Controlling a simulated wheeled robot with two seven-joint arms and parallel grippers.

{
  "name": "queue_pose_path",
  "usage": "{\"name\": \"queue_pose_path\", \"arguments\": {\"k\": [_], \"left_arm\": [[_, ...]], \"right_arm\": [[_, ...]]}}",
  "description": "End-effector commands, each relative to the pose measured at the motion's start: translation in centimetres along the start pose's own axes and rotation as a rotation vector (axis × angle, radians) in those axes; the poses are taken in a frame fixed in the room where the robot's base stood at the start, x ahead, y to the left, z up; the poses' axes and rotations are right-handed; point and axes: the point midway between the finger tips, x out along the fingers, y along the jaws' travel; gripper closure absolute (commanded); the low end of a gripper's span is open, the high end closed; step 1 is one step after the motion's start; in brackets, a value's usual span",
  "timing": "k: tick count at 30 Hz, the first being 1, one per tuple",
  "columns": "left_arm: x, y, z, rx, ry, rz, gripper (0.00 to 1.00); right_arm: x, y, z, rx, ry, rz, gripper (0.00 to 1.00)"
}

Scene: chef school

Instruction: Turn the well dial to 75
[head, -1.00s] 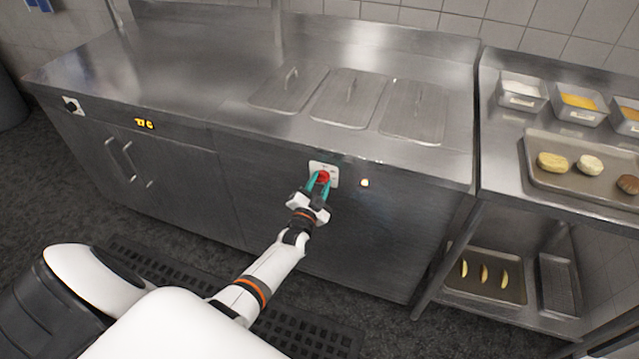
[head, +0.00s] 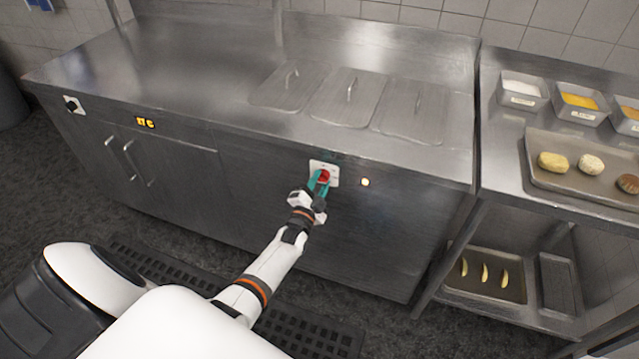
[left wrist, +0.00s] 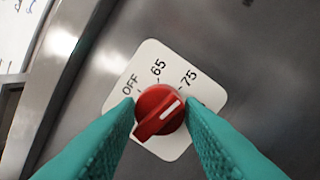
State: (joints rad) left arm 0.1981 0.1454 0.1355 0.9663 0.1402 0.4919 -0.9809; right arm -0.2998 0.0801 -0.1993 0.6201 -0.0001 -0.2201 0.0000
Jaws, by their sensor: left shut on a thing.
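The well dial (head: 324,175) is a red knob on a white square plate (left wrist: 152,55) on the steel counter front. In the left wrist view the plate reads OFF, 65 and 75, with a further mark partly hidden by a finger. The knob (left wrist: 158,113) has a white pointer line aimed up and right, near 75 and seemingly a little clockwise of it. My left gripper (head: 321,182) is shut on the knob, with one teal finger on each side. My right gripper is not in view.
A small lit indicator (head: 365,182) is right of the dial. Three lidded wells (head: 349,98) are set into the counter above. A black knob (head: 71,104) and an orange display (head: 145,122) are at left. A shelf unit with food trays (head: 510,170) stands at right.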

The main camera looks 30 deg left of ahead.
Motion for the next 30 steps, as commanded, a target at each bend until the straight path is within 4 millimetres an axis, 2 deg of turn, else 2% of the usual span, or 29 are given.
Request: {"name": "queue_pose_path", "arguments": {"k": [1,2,6,14,17,20,30], "left_arm": [[0.0,-0.1,0.0,-0.001,0.000,-0.001,0.88],[0.0,-0.1,0.0,-0.001,0.000,-0.001,0.64],[0.0,-0.1,0.0,-0.001,0.000,-0.001,0.44],[-0.1,0.0,0.0,-0.001,0.000,-0.001,0.44],[-0.7,-0.1,-0.1,-0.001,0.001,-0.002,0.44],[-2.1,-0.1,-0.1,-0.001,0.002,-0.003,0.44],[-9.2,-0.2,-0.1,-0.002,0.002,-0.003,0.44]], "right_arm": [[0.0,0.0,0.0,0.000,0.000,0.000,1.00],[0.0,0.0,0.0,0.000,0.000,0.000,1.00],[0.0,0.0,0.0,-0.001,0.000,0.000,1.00],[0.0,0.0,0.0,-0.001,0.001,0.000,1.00],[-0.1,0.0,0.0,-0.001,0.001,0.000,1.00],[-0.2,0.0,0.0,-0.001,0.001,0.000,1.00],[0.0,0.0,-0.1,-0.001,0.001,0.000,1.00]]}}
